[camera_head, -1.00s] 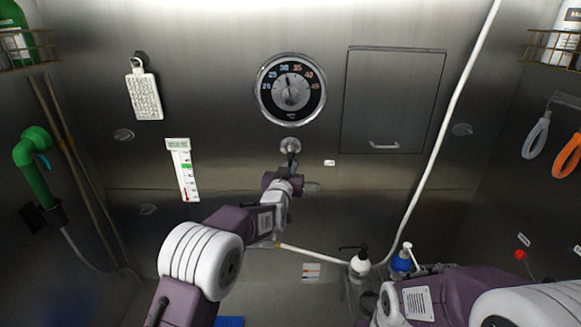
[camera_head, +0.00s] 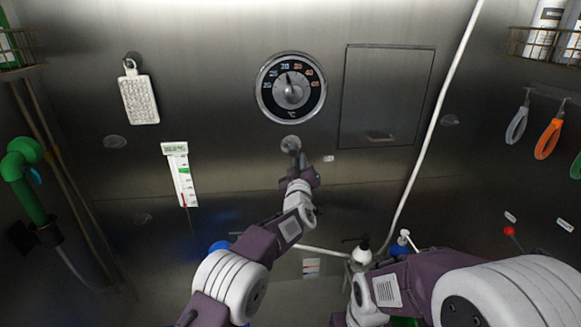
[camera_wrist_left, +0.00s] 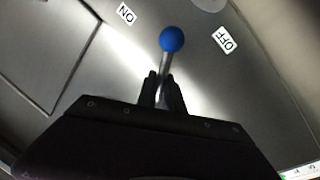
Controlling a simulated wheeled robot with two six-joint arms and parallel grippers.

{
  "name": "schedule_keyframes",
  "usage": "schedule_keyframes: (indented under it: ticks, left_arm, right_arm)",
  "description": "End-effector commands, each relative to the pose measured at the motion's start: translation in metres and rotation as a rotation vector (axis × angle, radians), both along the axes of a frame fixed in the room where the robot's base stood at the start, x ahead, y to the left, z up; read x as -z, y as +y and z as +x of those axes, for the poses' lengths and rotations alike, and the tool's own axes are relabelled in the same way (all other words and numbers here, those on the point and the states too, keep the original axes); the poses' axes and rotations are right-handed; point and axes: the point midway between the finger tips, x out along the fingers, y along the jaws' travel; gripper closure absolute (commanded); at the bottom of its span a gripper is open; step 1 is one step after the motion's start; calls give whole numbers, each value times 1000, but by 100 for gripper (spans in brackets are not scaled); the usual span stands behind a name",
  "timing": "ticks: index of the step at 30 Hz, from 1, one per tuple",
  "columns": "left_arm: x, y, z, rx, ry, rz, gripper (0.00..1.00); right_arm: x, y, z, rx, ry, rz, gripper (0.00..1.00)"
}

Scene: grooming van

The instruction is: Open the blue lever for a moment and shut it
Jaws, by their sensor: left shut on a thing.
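The blue lever's round knob (camera_wrist_left: 172,39) shows in the left wrist view, on a thin metal stem. My left gripper (camera_wrist_left: 163,88) has its two dark fingers closed around the stem below the knob. The knob appears about midway between an ON label (camera_wrist_left: 126,13) and an OFF label (camera_wrist_left: 225,38). In the head view my left gripper (camera_head: 300,162) is at the lever's round wall mount (camera_head: 290,144), below the dial. The knob is hidden there behind my gripper. My right arm is at the lower right; its jaws are not visible.
A round temperature dial (camera_head: 291,88) is above the lever mount. A closed wall hatch (camera_head: 387,95) is to its right. A pale hose (camera_head: 437,125) runs down the wall. Pump bottles (camera_head: 362,253) stand below. A thermometer strip (camera_head: 181,174) hangs at left.

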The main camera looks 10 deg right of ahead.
Motion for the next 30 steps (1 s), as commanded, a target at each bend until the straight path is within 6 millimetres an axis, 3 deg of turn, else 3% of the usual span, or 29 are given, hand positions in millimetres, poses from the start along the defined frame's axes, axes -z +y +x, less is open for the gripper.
schedule_keyframes:
  ticks: [12, 30]
  left_arm:
    - [-4, -10, -1, 6, 2, -202, 100]
    - [-7, -11, -1, 8, -1, -239, 100]
  right_arm:
    - [11, 0, 0, 0, 0, 0, 100]
    - [12, 0, 0, 0, 0, 0, 100]
